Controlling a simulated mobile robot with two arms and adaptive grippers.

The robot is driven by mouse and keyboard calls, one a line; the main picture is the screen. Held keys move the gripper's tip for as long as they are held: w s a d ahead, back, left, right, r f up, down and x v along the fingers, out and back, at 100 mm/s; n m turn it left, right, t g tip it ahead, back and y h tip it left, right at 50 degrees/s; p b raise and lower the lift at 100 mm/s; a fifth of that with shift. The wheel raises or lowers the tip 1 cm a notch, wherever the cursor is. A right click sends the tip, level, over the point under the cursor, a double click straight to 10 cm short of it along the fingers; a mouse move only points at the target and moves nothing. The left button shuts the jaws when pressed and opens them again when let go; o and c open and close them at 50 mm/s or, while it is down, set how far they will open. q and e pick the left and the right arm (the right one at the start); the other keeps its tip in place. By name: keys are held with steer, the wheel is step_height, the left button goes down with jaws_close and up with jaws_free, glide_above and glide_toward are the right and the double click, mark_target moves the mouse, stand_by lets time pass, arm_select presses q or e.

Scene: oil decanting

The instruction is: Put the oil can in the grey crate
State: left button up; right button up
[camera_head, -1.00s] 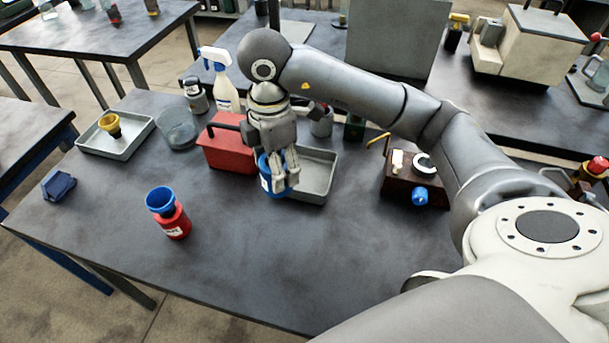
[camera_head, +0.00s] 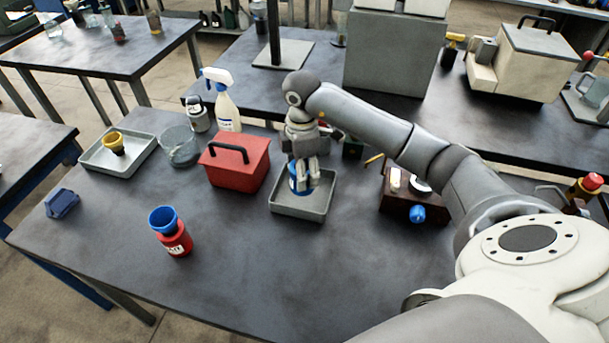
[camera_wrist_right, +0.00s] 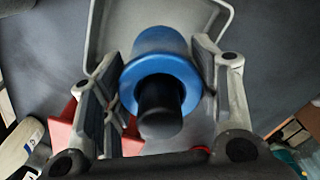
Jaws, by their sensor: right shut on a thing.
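My right gripper (camera_head: 304,184) is shut on a blue oil can (camera_head: 295,179) with a pale label. In the right wrist view the fingers (camera_wrist_right: 165,95) flank the blue can (camera_wrist_right: 158,50), its black neck towards the camera. The grey crate (camera_head: 297,211), a shallow open tray, is on the dark table. The can is upright over the back part of its opening; I cannot tell whether it touches the floor. The crate's rim (camera_wrist_right: 93,40) shows behind the can in the wrist view. My left gripper is not in view.
A red toolbox (camera_head: 232,163) stands just left of the crate. A brown device (camera_head: 402,205) with a blue knob stands to the right. A red can (camera_head: 177,240) topped by a blue funnel (camera_head: 163,219) stands front left. The table's front middle is clear.

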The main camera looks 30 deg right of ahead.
steer(key=shift+w+d+f, duration=0.35)
steer(key=shift+f, duration=0.2)
steer(key=f+p, duration=0.1)
steer(key=f, duration=0.2)
steer(key=shift+w+d+p, duration=0.1)
steer(key=shift+d+p, duration=0.1)
steer(key=shift+p, duration=0.2)
steer(key=shift+f, duration=0.25)
steer(key=shift+f, duration=0.1)
steer(key=shift+f, duration=0.15)
steer(key=o, duration=1.2)
